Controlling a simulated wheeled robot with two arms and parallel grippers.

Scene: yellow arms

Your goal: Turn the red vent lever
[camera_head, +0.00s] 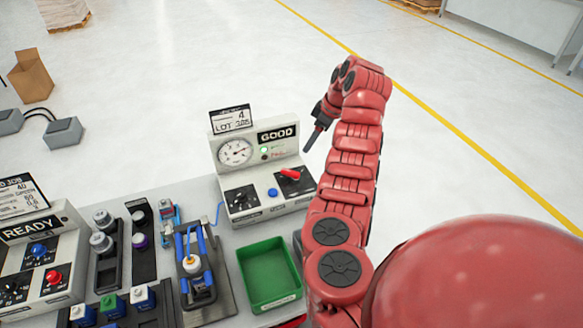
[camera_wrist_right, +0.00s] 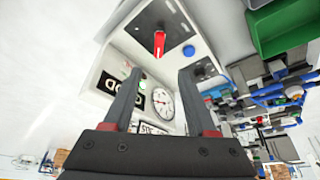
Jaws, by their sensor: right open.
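The red vent lever (camera_head: 290,174) sits on the sloped top of the grey-white gauge box (camera_head: 237,178), at its right side. In the right wrist view the red lever (camera_wrist_right: 159,44) shows on a dark plate beyond the fingertips. My right gripper (camera_head: 315,138) hangs above and to the right of the box, apart from the lever. In the wrist view its two fingers (camera_wrist_right: 158,75) are spread with nothing between them. My left gripper is not in view.
The box also has a round gauge (camera_head: 235,152), a GOOD sign (camera_head: 277,134), a black knob (camera_head: 240,196) and a blue button (camera_head: 272,192). A green tray (camera_head: 268,272) stands in front. A fixture with blue bars (camera_head: 193,265) is left of it.

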